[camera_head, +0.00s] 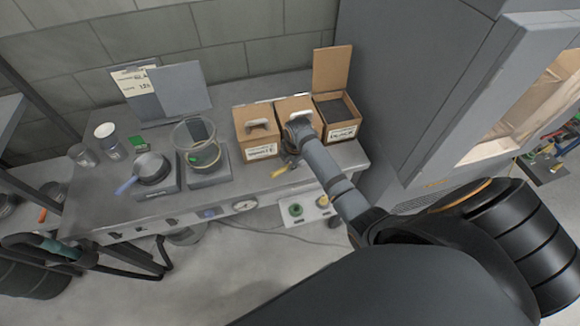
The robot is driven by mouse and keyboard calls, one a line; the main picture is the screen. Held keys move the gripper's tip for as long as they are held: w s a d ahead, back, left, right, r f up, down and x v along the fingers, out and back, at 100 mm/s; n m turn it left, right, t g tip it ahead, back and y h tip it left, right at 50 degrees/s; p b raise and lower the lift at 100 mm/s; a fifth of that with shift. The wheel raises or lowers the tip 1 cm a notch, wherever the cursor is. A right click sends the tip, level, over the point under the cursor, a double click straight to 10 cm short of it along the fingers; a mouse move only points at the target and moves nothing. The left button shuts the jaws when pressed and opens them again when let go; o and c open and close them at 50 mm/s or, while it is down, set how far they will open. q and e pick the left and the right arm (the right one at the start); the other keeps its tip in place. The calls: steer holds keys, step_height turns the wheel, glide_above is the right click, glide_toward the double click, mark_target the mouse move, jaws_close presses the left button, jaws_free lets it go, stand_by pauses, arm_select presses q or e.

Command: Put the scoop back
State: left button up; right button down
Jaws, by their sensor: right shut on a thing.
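My right arm reaches in from the lower right, and its gripper (290,155) is at the front of the middle cardboard box (283,107). The gripper is shut on what looks like the scoop (280,171), of which a small yellow part shows below the fingers. The rest of the scoop is hidden by the gripper and wrist. The left box (242,124) has a grey handle-like piece on top. The right box (343,132) has its lid up and dark contents. My left gripper does not show.
The grey bench (100,204) also holds a pan (152,168) with a blue handle, a clear round vessel (199,146), jars and a standing folder (181,88). A big grey cabinet (400,90) stands close on the right. The bench's front left is clear.

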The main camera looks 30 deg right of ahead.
steer(key=shift+w+d+f, duration=0.15)
steer(key=shift+f, duration=0.1)
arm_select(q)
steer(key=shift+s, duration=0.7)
arm_select(e)
steer(key=shift+s+x, duration=0.15)
steer(key=shift+x, duration=0.65)
steer(key=shift+s+x, duration=0.2)
steer(key=shift+x, duration=0.55)
steer(key=shift+f, duration=0.15)
steer(key=c, duration=1.3)
jaws_free()
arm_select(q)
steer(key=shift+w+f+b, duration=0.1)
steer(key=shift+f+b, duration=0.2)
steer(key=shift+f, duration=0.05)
arm_select(e)
steer(key=v, duration=1.2)
